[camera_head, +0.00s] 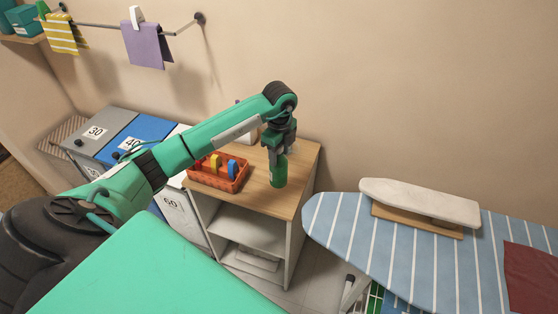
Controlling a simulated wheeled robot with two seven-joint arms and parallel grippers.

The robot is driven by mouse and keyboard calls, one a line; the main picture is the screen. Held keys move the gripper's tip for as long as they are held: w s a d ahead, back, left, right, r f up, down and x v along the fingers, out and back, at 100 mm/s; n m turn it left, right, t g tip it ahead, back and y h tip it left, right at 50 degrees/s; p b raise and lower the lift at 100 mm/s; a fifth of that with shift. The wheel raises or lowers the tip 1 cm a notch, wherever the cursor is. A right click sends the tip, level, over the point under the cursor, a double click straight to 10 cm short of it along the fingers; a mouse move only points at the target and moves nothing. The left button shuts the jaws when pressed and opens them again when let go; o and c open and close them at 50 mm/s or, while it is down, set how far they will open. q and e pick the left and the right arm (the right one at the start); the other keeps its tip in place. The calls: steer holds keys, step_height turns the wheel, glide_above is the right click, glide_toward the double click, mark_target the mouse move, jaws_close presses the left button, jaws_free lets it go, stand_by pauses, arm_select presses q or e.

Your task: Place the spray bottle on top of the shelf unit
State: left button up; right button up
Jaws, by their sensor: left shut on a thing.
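My left gripper (281,143) points down over the shelf unit (298,203) and is shut on the spray bottle (279,171), a green upright bottle. The gripper covers the bottle's upper part. The bottle's base is at or just above the wooden top, near its right side; I cannot tell whether it touches. My right gripper is not in view.
An orange basket (218,186) with several coloured items stands on the shelf top, left of the bottle. A white container (245,128) is partly hidden behind my arm. Numbered bins (98,130) stand left. An ironing board (400,240) is at the right.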

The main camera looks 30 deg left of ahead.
mark_target(279, 165)
arm_select(q)
steer(key=shift+f, duration=0.65)
step_height(279, 165, down, 4)
steer(key=shift+p, duration=0.7)
steer(key=shift+f, duration=0.1)
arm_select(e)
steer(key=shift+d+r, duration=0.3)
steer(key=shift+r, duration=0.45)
arm_select(q)
steer(key=o, duration=1.3)
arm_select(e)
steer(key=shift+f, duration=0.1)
